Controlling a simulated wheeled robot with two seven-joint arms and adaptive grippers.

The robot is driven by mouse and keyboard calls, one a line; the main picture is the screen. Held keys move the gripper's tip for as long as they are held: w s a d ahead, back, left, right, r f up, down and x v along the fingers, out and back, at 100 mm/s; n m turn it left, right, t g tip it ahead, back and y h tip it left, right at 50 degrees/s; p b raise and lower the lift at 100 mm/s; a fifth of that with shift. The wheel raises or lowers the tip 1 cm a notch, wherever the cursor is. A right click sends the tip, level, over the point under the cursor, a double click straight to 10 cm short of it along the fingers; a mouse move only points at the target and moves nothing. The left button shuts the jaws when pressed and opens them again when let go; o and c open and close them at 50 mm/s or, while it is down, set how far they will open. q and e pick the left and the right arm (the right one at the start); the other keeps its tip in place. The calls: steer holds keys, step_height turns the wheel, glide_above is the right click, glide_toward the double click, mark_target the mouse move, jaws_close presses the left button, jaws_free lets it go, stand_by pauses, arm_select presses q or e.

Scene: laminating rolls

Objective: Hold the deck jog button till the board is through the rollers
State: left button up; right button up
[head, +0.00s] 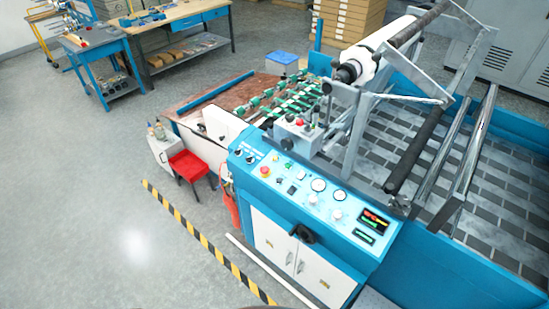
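The blue laminating machine stands at the centre right, with a sloping control panel (310,200) facing the front. The panel carries several small buttons, a red emergency knob (265,170), round gauges (318,185) and a lit display (375,219). A small grey box (297,136) with a red button (299,122) stands above the panel, beside the rollers. I cannot tell which button is the deck jog. Green-wheeled feed rollers (290,98) cross the brown feed deck (222,98). A white film roll (375,48) sits above. Neither gripper is in view.
Yellow-black tape (205,242) and a white strip (270,270) lie on the floor before the machine. A red stool (190,166) and a red extinguisher (231,205) stand at its left. Workbenches (180,25) are behind. The grey floor at left is clear.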

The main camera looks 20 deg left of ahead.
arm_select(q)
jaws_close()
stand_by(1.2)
